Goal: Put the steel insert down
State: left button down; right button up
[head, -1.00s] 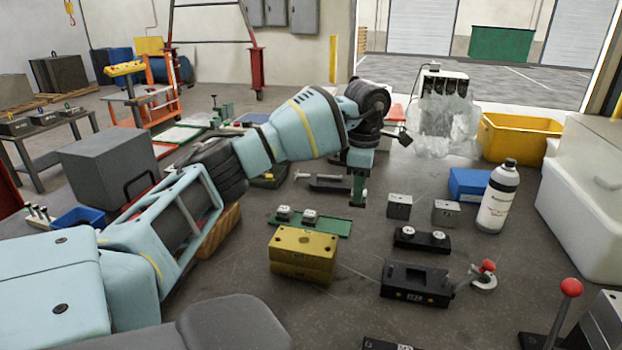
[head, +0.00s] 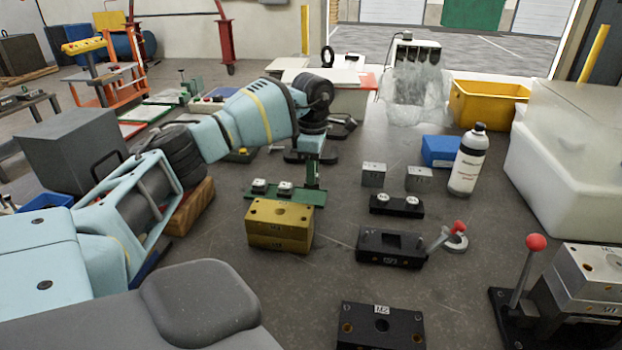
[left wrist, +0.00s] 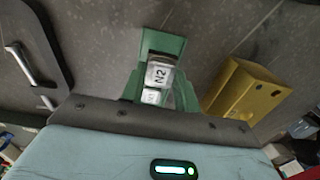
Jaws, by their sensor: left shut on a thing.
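My left gripper (head: 312,178) points down with green fingers at the right end of a green tray (head: 316,198). It is shut on a steel insert, which the fingers hide in the head view. Two steel inserts sit on the tray, one to the left (head: 259,186) and one nearer the fingers (head: 285,188). I cannot tell whether the held insert touches the tray. My right gripper is not in view.
A yellow block (head: 280,225) stands in front of the tray. To the right are two steel blocks (head: 374,174), a black holder (head: 396,205), a black mould base (head: 390,246) and a white bottle (head: 468,160). Another black block (head: 380,325) lies in front.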

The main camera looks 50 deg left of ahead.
pick_arm(q)
jog(key=shift+f, duration=1.8)
jog(key=shift+f, duration=0.2)
jog(key=c, duration=1.1)
grip_release()
jog(key=shift+o, duration=0.2)
notch_tip(320, 180, up, 12)
jog(key=shift+r, duration=0.15)
